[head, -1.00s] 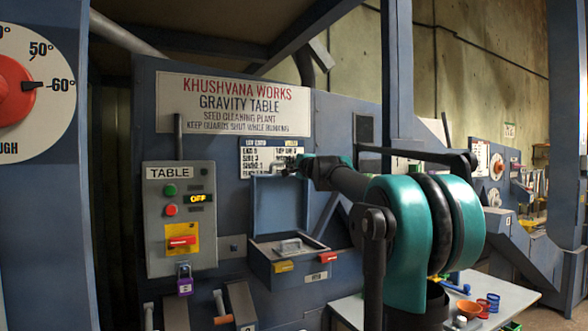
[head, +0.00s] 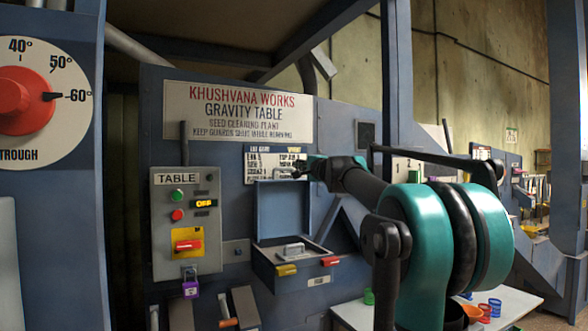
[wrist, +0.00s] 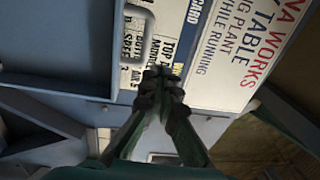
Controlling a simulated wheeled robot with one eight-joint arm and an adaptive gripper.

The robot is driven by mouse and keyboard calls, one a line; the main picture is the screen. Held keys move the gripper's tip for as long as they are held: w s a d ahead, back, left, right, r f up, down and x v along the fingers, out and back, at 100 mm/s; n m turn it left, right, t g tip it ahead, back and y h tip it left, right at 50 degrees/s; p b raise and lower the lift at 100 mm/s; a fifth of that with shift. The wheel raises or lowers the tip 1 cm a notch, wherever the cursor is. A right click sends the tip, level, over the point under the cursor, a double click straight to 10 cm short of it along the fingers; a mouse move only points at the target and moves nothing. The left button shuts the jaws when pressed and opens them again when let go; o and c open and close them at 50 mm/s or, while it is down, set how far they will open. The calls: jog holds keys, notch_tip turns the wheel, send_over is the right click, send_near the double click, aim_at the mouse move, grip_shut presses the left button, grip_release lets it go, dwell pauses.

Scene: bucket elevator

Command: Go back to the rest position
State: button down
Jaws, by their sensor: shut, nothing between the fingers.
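My gripper (head: 300,171) is at the end of my raised arm, in front of the white printed card (head: 262,164) on the blue machine. In the wrist view my gripper (wrist: 160,76) points at the lettering with its fingertips together and nothing between them. I cannot tell whether the tips touch the card. My teal and black arm covers the lower right of the head view.
An open blue box (head: 292,262) with yellow and red latches sits below my gripper. The grey TABLE panel (head: 186,222) carries buttons and a purple padlock (head: 190,284). A white table (head: 360,316) with coloured cups stands at the lower right, and a dial (head: 30,100) at far left.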

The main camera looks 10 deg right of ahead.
jog(key=s+d+r, duration=0.2)
jog(key=s, duration=0.5)
jog(key=s+a+f+n+g, duration=0.3)
jog(key=s+f, duration=0.2)
jog(key=f, duration=0.7)
jog(key=s+a+f+n+g+y, duration=0.1)
jog(key=s+a+f+n+g, duration=0.2)
jog(key=f, duration=0.9)
jog(key=s+a+f+n+g, duration=0.2)
jog(key=s+a+f+n, duration=0.3)
jog(key=f, duration=0.7)
jog(key=s+d+f+n+g+h, duration=0.1)
jog(key=s+d+f, duration=0.4)
jog(key=s+f, duration=0.7)
jog(key=s+d+f+n+g+h, duration=0.2)
jog(key=s+d+f+g+h, duration=0.2)
jog(key=s+f, duration=0.8)
notch_tip(320, 180, down, 4)
jog(key=shift+s+d+r+g+h, duration=0.2)
jog(key=shift+d+g+h, duration=0.1)
jog(key=shift+d+h, duration=0.8)
